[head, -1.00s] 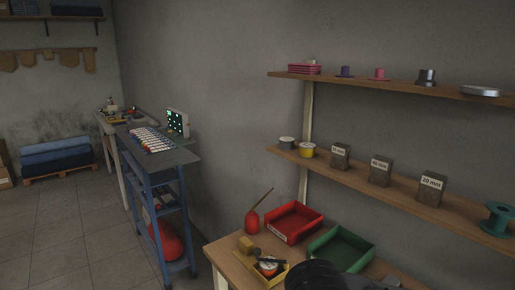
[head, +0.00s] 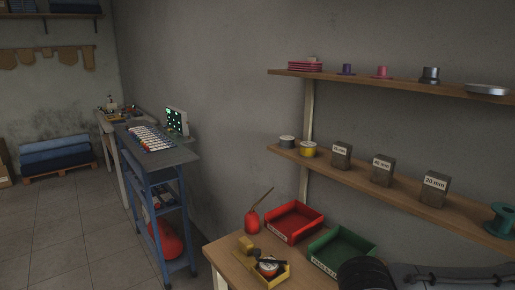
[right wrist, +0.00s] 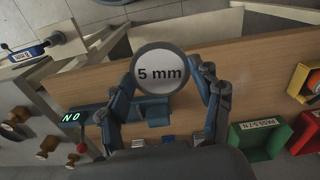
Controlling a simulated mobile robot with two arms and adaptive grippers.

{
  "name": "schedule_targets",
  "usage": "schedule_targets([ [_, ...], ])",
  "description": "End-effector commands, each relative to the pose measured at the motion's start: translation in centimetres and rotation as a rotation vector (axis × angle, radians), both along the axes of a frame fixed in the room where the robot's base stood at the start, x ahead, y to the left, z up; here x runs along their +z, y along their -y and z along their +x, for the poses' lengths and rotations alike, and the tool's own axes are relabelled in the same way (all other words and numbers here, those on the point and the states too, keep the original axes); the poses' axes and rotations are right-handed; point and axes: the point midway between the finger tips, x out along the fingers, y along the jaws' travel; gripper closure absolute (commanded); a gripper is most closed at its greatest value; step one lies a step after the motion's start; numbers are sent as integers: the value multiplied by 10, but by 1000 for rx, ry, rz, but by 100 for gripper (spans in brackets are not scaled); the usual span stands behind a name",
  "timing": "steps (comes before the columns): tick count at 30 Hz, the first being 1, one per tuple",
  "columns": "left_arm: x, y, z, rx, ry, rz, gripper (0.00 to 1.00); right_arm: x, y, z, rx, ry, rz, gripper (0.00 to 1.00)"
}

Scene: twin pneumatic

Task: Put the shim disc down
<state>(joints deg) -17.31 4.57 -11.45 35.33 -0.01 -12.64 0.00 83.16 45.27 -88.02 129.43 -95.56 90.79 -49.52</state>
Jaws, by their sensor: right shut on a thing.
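The shim disc (right wrist: 160,72) is a round grey-rimmed disc with a pale face marked "5 mm". It shows in the right wrist view. My right gripper (right wrist: 165,84) is shut on it, with one finger at each side of its rim. The disc is over the wooden bench top (right wrist: 245,60); I cannot tell how high above it. In the head view the disc and the gripper's fingers are not visible; only a dark part of my right arm shows at the bottom right. My left gripper is in neither view.
A red tray (head: 294,222) and a green tray (head: 341,249) stand on the bench, with a yellow tray (head: 284,277) nearer. A blue device with a green display (right wrist: 71,118) is close to the left finger. Bare bench lies beyond the disc.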

Motion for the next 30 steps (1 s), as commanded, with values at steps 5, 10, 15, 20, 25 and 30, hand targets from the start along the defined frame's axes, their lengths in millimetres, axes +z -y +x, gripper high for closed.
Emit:
schedule_targets([
  [5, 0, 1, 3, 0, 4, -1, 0, -3, 23, 7, 325, 4, -2, 71],
  [10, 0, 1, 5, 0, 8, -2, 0, -5, 40, 11, 592, 3, -2, 71],
  [15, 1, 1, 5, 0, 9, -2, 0, -6, 49, 13, 753, 1, -1, 71],
  [20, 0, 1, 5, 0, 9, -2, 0, -8, 50, 12, 813, -3, 3, 71],
  [25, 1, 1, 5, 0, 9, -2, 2, -9, 49, 12, 818, -3, 4, 71],
  [30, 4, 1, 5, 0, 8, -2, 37, -4, 51, 13, 812, -1, 0, 71],
])
